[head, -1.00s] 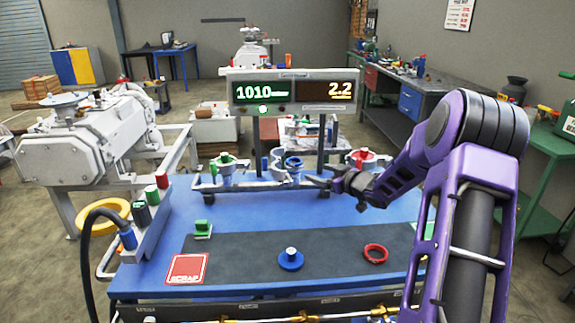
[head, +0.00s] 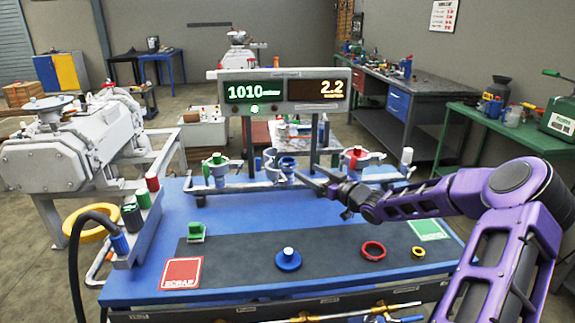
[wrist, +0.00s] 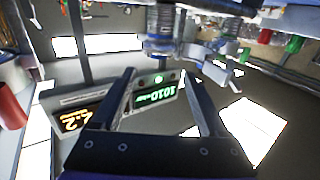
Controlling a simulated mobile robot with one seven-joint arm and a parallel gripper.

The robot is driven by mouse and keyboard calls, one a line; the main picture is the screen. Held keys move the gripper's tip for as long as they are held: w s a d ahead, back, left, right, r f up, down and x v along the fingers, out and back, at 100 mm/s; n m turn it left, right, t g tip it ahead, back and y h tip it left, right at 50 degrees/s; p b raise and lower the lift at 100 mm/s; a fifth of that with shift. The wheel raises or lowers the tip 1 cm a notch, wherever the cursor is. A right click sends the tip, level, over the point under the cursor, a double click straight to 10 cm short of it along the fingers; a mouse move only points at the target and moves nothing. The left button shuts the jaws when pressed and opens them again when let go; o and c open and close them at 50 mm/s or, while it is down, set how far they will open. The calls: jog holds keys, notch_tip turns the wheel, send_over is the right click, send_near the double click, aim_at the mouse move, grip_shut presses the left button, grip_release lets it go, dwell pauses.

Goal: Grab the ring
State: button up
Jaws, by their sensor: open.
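A red ring (head: 373,250) lies flat on the dark mat at the right of the blue workbench. A smaller yellow ring (head: 418,252) lies just right of it. A large yellow ring (head: 90,222) is at the far left, beyond the bench's left edge. My gripper (head: 318,178) is open and empty, above the back of the bench near the pipe fittings, behind and left of the red ring. In the wrist view my gripper's fingers (wrist: 158,80) are spread with nothing between them; no loose ring is clear there.
A blue flanged piece (head: 288,260) and a green block (head: 196,232) sit on the bench, with a red scrap pad (head: 182,273) and green pad (head: 428,230). A display (head: 285,90) stands on posts behind. Pipe fittings (head: 285,180) line the back edge.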

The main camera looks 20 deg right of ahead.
aim_at(290, 161)
jog(key=b+x, duration=0.1)
jog(key=x, duration=0.9)
jog(key=shift+d, duration=0.2)
jog(key=c, duration=1.1)
